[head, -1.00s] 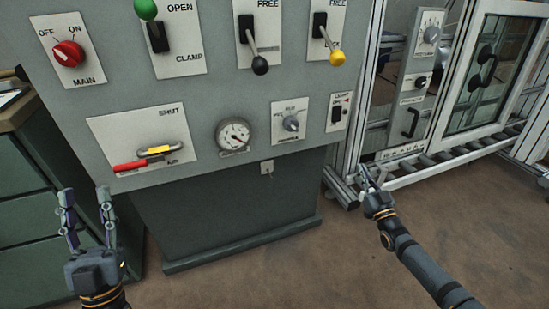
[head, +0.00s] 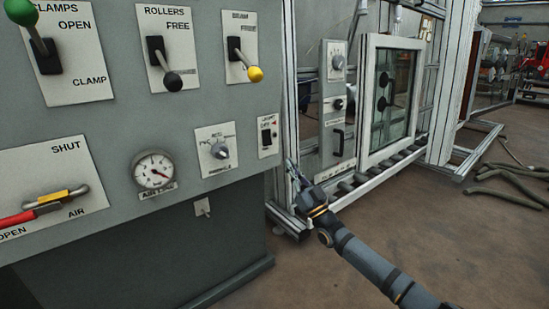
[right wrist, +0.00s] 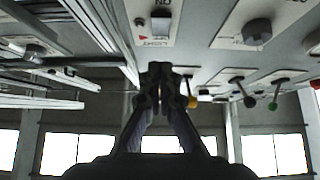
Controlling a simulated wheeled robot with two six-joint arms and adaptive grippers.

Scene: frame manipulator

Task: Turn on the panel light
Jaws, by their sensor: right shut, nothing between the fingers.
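The grey control panel (head: 100,130) fills the left of the head view. Its light switch (head: 267,137) is a small black rocker on a white plate near the panel's right edge. In the right wrist view the light switch (right wrist: 160,27) shows at the top centre, with its label upside down. My right gripper (head: 291,168) is shut and empty, just below and right of the switch plate in the head view, apart from the switch. It also shows in the right wrist view (right wrist: 160,75) below the switch. My left gripper is out of view.
A profile selector knob (head: 220,150), a pressure gauge (head: 153,170) and the yellow-knobbed lever (head: 255,74) are on the panel. An aluminium frame with a glazed door (head: 390,95) stands to the right. Hoses (head: 510,180) lie on the open floor.

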